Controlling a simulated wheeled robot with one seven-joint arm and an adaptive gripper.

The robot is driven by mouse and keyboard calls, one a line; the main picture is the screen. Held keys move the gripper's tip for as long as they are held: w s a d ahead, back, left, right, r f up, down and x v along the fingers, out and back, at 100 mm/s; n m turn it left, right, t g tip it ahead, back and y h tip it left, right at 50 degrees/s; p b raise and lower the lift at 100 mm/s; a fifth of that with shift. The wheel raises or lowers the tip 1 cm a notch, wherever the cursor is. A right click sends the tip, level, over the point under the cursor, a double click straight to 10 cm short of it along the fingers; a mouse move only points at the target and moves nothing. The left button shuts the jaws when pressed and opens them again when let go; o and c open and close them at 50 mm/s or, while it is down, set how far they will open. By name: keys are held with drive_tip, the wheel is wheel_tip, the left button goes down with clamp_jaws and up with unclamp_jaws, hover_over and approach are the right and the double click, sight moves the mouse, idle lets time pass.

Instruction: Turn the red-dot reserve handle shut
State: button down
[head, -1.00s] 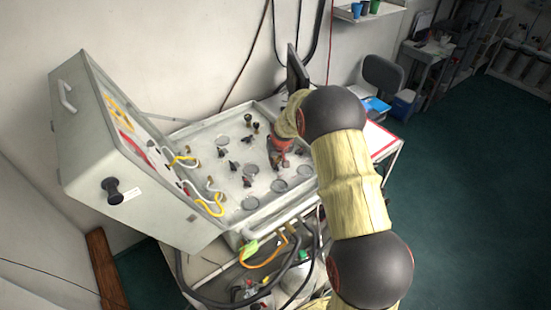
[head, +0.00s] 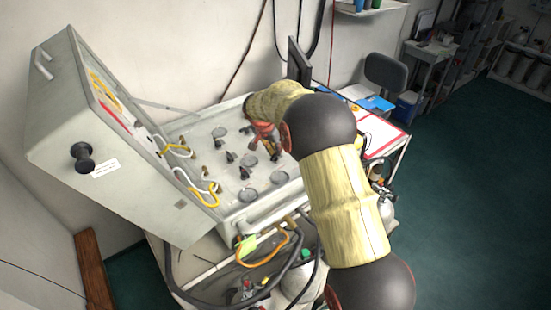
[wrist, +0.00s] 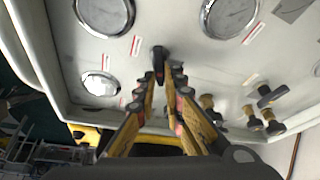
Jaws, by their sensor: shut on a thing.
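The air panel (head: 272,196) lies in an open grey case, with several dark handles and round gauges on its face. My gripper (head: 266,143) is down at the panel's far right part in the head view. In the wrist view, my gripper (wrist: 164,76) has its two fingers closed in around a dark handle (wrist: 158,60), which shows at the fingertips. I cannot see a red dot on it, and the fingers hide its lower part. Its turn angle is hard to tell.
Other dark handles (wrist: 265,97) with brass stems stand to the right in the wrist view. Gauges (wrist: 228,14) lie above. The raised case lid (head: 110,150) stands at left with yellow and white hoses (head: 203,192). A monitor (head: 299,62) is behind my arm.

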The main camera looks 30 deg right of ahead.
drive_tip(key=shift+m+g+b, duration=0.8)
drive_tip(key=shift+m+b, duration=0.15)
drive_tip(key=shift+m, duration=1.25)
drive_tip(key=c, duration=1.9)
unclamp_jaws()
drive_tip(key=v, duration=1.2)
drive_tip(key=shift+a+h, duration=0.25)
drive_tip(key=shift+h, duration=0.05)
drive_tip(key=shift+f, duration=0.1)
